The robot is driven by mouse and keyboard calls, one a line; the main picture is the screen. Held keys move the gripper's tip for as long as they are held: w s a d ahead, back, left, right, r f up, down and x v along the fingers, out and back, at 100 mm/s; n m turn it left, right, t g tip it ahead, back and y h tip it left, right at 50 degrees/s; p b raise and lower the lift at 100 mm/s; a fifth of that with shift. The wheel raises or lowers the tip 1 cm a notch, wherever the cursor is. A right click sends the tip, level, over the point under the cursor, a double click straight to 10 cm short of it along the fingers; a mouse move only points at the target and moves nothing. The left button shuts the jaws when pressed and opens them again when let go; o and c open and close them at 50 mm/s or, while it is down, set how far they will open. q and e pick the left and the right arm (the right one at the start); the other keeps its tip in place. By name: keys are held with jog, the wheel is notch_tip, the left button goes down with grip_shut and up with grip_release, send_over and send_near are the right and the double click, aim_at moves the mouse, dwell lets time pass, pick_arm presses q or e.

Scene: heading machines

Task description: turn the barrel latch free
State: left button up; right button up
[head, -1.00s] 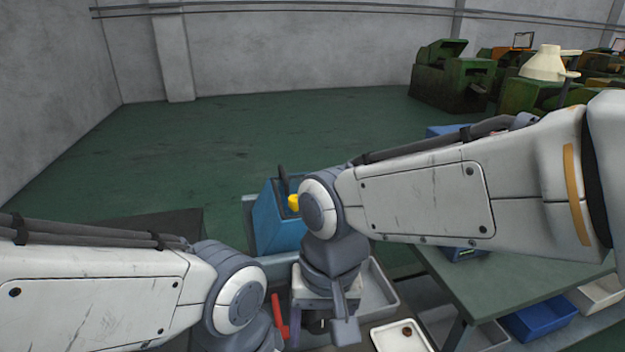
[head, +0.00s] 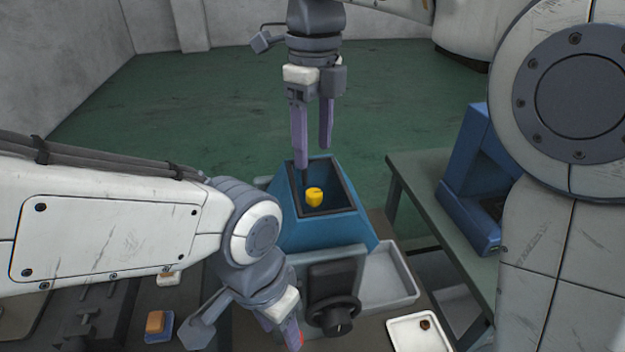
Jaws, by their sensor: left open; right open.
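A blue hopper-shaped box (head: 289,232) with an open, dark-rimmed top stands in the middle of the head view. A yellow knob (head: 314,197) shows in its opening. My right gripper (head: 313,157) points down from above the hopper, jaws open, fingers apart and empty. One fingertip overlaps the hopper's far rim in view; I cannot tell whether it touches. My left gripper (head: 287,328) is low, left of a black handwheel (head: 333,316). No part is clearly recognisable as the barrel latch.
A grey tray (head: 388,280) lies right of the hopper, and a white tray (head: 412,333) with a small brown piece is nearer. A blue machine (head: 468,180) stands on a green-topped table (head: 428,186) at right. The floor behind is clear.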

aim_at(314, 192)
notch_tip(314, 192, down, 9)
jog(key=shift+r, duration=0.1)
dwell(0.3)
grip_shut()
